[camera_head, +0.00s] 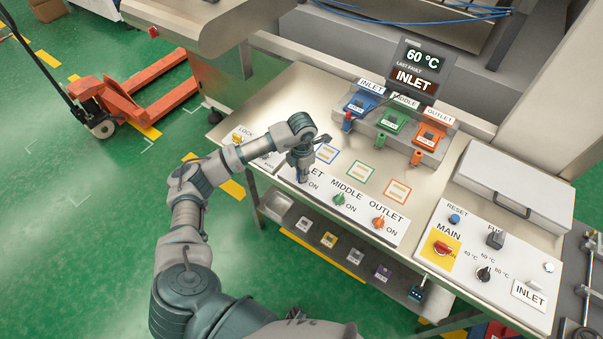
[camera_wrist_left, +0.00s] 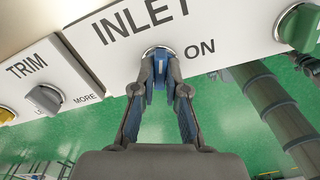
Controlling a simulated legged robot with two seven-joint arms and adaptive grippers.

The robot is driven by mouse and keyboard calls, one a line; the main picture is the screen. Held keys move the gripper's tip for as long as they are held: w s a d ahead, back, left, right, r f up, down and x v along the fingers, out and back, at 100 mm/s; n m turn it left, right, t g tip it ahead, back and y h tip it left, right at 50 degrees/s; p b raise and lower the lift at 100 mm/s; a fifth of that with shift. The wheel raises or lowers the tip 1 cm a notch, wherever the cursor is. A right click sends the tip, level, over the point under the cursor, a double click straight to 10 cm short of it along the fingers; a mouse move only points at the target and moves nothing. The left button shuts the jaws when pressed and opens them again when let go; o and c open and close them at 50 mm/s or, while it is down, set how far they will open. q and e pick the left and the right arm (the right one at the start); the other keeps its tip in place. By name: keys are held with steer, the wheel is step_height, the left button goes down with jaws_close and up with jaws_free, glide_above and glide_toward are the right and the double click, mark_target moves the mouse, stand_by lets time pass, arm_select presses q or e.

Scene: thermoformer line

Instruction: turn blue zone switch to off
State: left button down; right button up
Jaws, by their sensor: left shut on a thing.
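The blue zone switch (camera_wrist_left: 159,74) is the knob under the INLET label on the white control strip. My left gripper (camera_head: 303,177) is at it from above, and in the left wrist view its fingers (camera_wrist_left: 160,90) are shut around the knob. The ON mark is to the right of the knob in that view. The fingers hide much of the knob, so its exact angle is hard to tell. In the head view the gripper mostly covers it. My right gripper is not in view.
The green MIDDLE knob (camera_head: 339,199) and orange OUTLET knob (camera_head: 379,222) sit to the right on the same strip. A grey TRIM knob (camera_wrist_left: 45,98) is on the left in the wrist view. The red MAIN switch (camera_head: 442,248) is farther right. A display (camera_head: 418,68) stands behind.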

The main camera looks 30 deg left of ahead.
arm_select(q)
steer(key=shift+w+r+n, duration=0.1)
steer(key=shift+r+n, duration=0.05)
steer(key=shift+n, duration=0.95)
steer(key=shift+w+r+n, duration=0.1)
steer(key=shift+n, duration=1)
steer(key=c, duration=1.4)
jaws_free()
steer(key=shift+o, duration=1)
steer(key=shift+f, duration=0.2)
step_height(320, 180, up, 12)
steer(key=shift+a+f, duration=0.1)
steer(key=shift+f, duration=0.05)
